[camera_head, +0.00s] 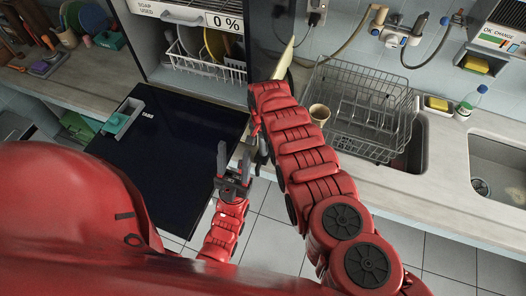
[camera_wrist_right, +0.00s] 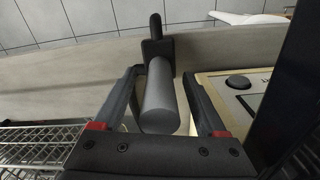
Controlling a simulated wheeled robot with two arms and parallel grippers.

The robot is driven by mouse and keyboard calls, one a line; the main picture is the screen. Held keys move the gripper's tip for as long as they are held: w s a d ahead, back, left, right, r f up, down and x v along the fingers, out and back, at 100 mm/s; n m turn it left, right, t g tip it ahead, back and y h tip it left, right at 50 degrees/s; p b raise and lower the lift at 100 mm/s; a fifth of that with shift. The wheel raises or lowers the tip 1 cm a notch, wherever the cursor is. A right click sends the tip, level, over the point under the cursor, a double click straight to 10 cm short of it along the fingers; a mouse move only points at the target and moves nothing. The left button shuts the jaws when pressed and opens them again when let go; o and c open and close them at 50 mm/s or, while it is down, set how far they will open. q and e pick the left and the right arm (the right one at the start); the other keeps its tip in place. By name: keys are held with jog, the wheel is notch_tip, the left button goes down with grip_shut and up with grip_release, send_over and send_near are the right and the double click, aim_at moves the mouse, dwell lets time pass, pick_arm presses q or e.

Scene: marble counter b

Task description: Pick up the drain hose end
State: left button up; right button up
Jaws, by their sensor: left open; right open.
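In the right wrist view, a smooth dark grey cylinder (camera_wrist_right: 161,100) lies between the fingers of my right gripper (camera_wrist_right: 160,76). A black block and upright curved piece join its far end. It looks like the drain hose end, but I cannot be sure. The fingers stand open on both sides of it, with visible gaps. In the head view, my right arm hides most of the right gripper and this cylinder near the counter's front edge. My left gripper (camera_head: 234,160) is open and empty, pointing up in front of the dishwasher door's right side.
The dark dishwasher door (camera_head: 165,150) is open at left. Hoses (camera_head: 345,45) hang from the wall. The counter front at right (camera_head: 440,190) is clear.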

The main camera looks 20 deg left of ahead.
grip_shut()
dwell(0.5)
